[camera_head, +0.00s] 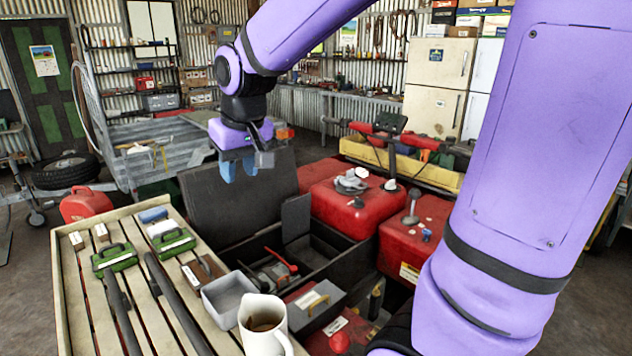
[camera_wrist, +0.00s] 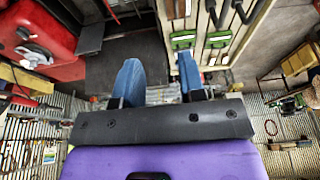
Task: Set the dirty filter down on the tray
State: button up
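My gripper (camera_head: 238,171) hangs in the air above the open dark box, near the far end of the slatted bench. In the wrist view its two blue fingers (camera_wrist: 158,85) stand apart with nothing visible between them. I cannot pick out a dirty filter for certain. A blue piece (camera_head: 153,215) and a whitish piece (camera_head: 164,228) lie at the bench's far end; either's identity is unclear. A shallow grey open container (camera_head: 228,298), possibly the tray, sits on the bench's near right side. I see nothing in its visible interior.
The slatted bench (camera_head: 75,290) also holds two green handled items (camera_head: 115,258), dark bars and a cream jug (camera_head: 264,325) with brown liquid. The open dark box (camera_head: 330,262) holds a red-handled tool and other items. Red bodywork (camera_head: 345,205) lies beyond it.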

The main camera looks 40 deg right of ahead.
jog(key=s+d+r+t, duration=0.1)
jog(key=s, duration=0.8)
jog(key=s+r, duration=0.1)
jog(key=s, duration=0.8)
jog(key=shift+s+d+r+t, duration=0.3)
jog(key=shift+s+d+t, duration=0.05)
jog(key=shift+t, duration=0.05)
